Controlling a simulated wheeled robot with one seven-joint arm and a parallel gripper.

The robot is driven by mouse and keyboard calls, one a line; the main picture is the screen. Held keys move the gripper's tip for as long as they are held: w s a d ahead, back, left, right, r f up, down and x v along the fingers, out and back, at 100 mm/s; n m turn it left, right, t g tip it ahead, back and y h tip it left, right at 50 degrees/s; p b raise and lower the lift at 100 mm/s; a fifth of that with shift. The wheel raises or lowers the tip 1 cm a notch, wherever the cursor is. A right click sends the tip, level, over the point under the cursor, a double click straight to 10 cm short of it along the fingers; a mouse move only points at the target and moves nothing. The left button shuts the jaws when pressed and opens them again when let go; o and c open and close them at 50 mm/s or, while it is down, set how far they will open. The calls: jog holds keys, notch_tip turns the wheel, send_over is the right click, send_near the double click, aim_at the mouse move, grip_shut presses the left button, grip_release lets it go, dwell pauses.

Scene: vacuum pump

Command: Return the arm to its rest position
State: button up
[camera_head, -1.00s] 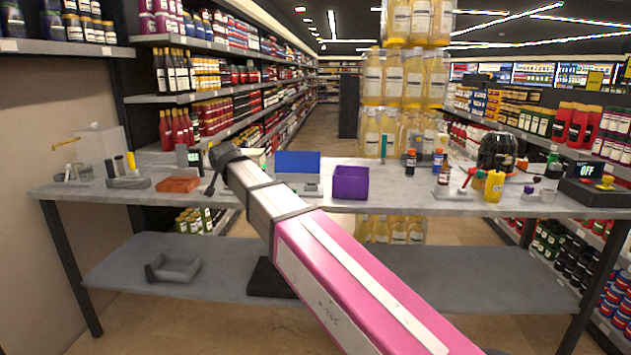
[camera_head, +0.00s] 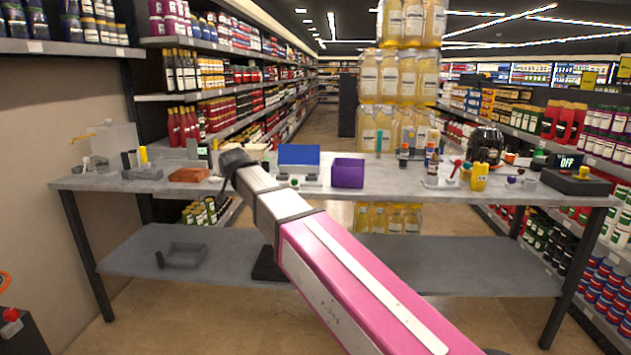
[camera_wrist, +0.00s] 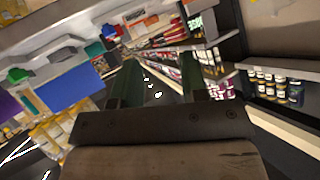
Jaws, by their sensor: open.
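My arm, white and pink, reaches from the lower right of the head view toward the table. My gripper, at its far end, (camera_head: 232,162) shows dark and small there, in front of the table's back left part. In the wrist view my gripper (camera_wrist: 158,78) has its two green-tinted fingers apart, with nothing between them. The grey table (camera_head: 400,188) stands ahead with a lower shelf (camera_head: 400,265). I cannot tell the exact gap between gripper and table.
On the table are a brick-red block (camera_head: 190,175), a purple bin (camera_head: 348,173), a blue panel (camera_head: 299,156), a yellow bottle (camera_head: 479,177) and a box reading OFF (camera_head: 576,180). A grey open tray (camera_head: 185,255) sits on the lower shelf. A red-buttoned box (camera_head: 14,328) stands at lower left. Floor before the table is clear.

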jog(key=s+d+f+m+g+h, duration=0.15)
jog(key=d+f+g+h, duration=0.25)
jog(key=d+f, duration=2.05)
jog(key=s+d+f+g, duration=0.2)
jog(key=s+d+f, duration=0.3)
jog(key=d, duration=0.3)
jog(key=s+d+f+g+h, duration=0.1)
jog(key=s+d+f+g, duration=0.1)
jog(key=s+d+f, duration=0.3)
jog(key=s+d+f+g, duration=0.3)
jog(key=s+d+f, duration=0.2)
jog(key=s+d, duration=0.3)
jog(key=d, duration=0.3)
jog(key=shift+s+f, duration=0.35)
jog(key=shift+d, duration=0.1)
